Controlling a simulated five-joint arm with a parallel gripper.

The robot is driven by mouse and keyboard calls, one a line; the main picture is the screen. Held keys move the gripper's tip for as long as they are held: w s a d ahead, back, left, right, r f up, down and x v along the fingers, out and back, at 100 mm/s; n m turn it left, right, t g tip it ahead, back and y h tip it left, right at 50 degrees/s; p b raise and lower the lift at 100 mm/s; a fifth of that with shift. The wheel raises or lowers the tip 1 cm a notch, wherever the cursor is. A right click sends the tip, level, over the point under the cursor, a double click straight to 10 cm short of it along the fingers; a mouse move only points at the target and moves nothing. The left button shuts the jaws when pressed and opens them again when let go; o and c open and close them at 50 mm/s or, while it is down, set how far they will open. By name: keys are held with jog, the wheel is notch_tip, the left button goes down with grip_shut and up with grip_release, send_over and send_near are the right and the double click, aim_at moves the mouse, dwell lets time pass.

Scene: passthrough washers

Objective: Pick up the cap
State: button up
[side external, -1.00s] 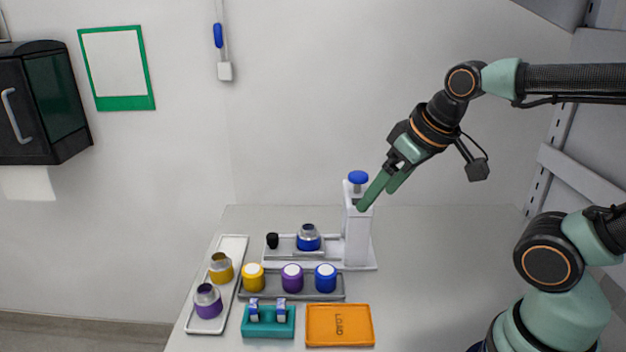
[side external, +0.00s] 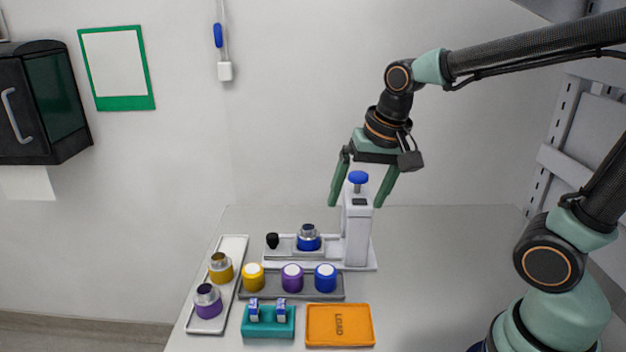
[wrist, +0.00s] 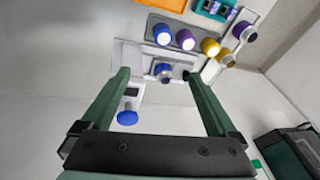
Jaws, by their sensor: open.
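I cannot tell which piece is the cap. Three white-topped pieces, yellow (side external: 253,278), purple (side external: 292,278) and blue (side external: 325,278), stand in a row on a grey tray (side external: 272,295). They show in the wrist view as blue (wrist: 162,35), purple (wrist: 186,40) and yellow (wrist: 210,47). A blue jar with a metal neck (side external: 308,239) stands in the white press fixture; a small black knob (side external: 272,240) is left of it. My gripper (side external: 357,204) is open and empty, pointing down, with its fingers appearing either side of the press's blue-topped head in the side view.
The white press column (side external: 357,236) with its blue button (side external: 358,177) rises near my fingers. A white tray (side external: 233,250) holds yellow and purple jars. A teal rack (side external: 268,330) and an orange tray (side external: 340,342) lie in front. The table's right side is clear.

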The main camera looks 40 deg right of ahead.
aim_at(326, 270)
jog(key=w+f+m+g, duration=0.1)
jog(key=w+f+m, duration=0.1)
jog(key=f, duration=0.5)
jog(key=w+a+f+m+g, duration=0.1)
jog(key=w+f+m, duration=0.1)
jog(key=f+m, duration=0.3)
jog(key=w+f+m+g, duration=0.1)
jog(key=w+f+m, duration=0.1)
jog(key=f, duration=0.7)
jog(key=shift+a+f+m, duration=0.1)
jog(key=shift+a+m, duration=0.15)
jog(key=shift+m, duration=0.55)
jog(key=c, duration=1.4)
